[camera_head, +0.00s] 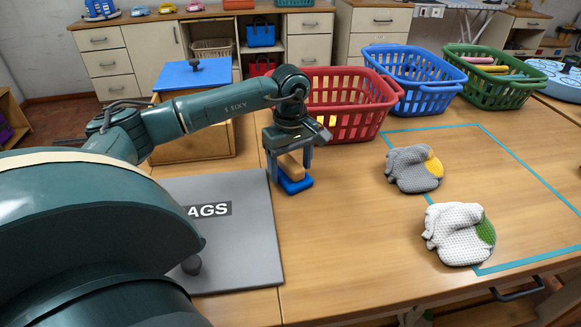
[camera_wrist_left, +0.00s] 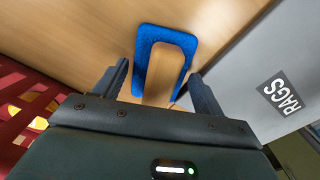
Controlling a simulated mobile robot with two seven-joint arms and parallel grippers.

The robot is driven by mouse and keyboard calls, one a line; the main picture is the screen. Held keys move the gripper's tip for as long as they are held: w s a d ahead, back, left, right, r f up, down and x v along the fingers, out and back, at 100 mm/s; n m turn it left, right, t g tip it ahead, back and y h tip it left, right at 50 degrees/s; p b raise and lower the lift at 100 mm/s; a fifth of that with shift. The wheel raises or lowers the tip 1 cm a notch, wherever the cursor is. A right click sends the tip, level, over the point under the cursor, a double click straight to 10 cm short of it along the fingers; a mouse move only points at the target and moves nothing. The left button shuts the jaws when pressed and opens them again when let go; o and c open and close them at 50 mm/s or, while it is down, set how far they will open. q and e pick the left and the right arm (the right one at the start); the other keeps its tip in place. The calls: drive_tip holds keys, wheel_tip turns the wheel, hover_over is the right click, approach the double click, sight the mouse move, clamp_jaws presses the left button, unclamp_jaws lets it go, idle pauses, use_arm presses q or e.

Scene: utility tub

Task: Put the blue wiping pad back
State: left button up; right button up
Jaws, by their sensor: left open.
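The blue wiping pad (camera_head: 297,186) lies on the wooden table, with a tan block-shaped handle on top. It stands beside the right edge of the grey lid marked RAGS (camera_head: 240,250). My left gripper (camera_head: 290,168) is directly above the pad, pointing down, with its fingers apart. In the left wrist view, the pad (camera_wrist_left: 189,42) and its handle lie ahead of the left gripper (camera_wrist_left: 160,82), the handle between the two fingers. I cannot tell whether the fingers touch it. My right gripper is not in view.
A wooden box with a blue lid (camera_head: 185,75) stands behind my left arm. Red (camera_head: 350,125), blue (camera_head: 420,95) and green (camera_head: 495,95) baskets line the table's back. Two gloves, grey (camera_head: 408,172) and white (camera_head: 455,240), lie right. Table is clear between pad and gloves.

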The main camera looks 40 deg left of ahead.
sight(291, 161)
use_arm(q)
wheel_tip(291, 161, up, 11)
idle(0.3)
idle(0.5)
